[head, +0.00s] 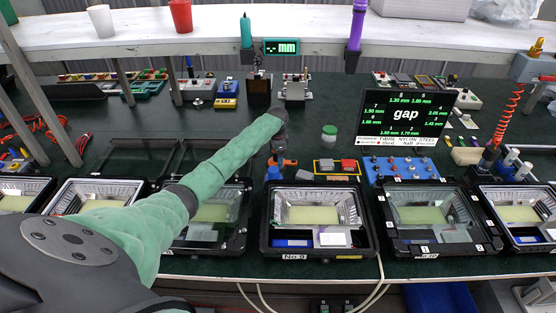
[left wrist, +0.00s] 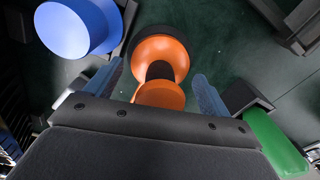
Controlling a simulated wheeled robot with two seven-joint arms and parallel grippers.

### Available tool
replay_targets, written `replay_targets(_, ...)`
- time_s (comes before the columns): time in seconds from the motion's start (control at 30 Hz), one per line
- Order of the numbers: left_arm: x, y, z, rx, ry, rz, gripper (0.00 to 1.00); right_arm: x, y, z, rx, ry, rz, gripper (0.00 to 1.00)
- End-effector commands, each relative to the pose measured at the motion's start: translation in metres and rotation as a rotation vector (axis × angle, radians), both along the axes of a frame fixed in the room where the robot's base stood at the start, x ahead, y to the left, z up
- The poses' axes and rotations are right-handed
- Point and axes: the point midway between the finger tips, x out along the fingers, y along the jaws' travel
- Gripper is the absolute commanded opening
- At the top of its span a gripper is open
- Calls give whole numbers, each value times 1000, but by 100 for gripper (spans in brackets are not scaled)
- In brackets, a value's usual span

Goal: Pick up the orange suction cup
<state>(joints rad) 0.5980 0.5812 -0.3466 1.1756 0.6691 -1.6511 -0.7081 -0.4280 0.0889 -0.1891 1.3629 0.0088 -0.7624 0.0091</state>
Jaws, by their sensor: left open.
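The orange suction cup (left wrist: 163,53) shows in the left wrist view, with a wide round orange end, a dark band and a smaller orange disc. In the head view a bit of orange (head: 290,162) shows beside my left gripper (head: 279,154), mostly hidden by it. In the left wrist view my left gripper (left wrist: 158,75) is open, one blue-grey finger on each side of the cup. Clear gaps show between the fingers and the cup. My right gripper is not in view.
A blue round piece (left wrist: 75,27) stands close left of the cup; it also shows in the head view (head: 273,173). A green object (left wrist: 273,143) lies right of the gripper. Black-framed housings (head: 266,235) line the front edge. A gap display (head: 405,113) stands right.

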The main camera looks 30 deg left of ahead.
Motion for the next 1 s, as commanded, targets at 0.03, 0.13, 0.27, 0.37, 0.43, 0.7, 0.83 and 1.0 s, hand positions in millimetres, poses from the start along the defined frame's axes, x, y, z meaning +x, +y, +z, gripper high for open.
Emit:
replay_targets(0.03, 0, 0, -2, 1, 1, 1, 82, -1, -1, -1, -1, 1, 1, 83)
replay_targets(0.13, 0, 0, -4, 1, 1, 0, 82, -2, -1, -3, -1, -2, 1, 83)
replay_targets(0.27, 0, 0, -4, 1, 1, 0, 82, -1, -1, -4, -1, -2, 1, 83)
replay_targets(0.37, 0, 0, -4, 1, 1, 0, 70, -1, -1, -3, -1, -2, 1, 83)
replay_targets(0.43, 0, 0, -4, 1, 1, 0, 56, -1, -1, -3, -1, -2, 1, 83)
replay_targets(0.7, 0, 1, -2, 1, -2, 0, 5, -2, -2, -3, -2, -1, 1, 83)
replay_targets(0.83, 1, 1, -2, 1, -2, 0, 5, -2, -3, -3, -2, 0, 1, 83)
replay_targets(1.0, 1, 1, 0, 1, -2, 0, 5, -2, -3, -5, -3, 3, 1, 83)
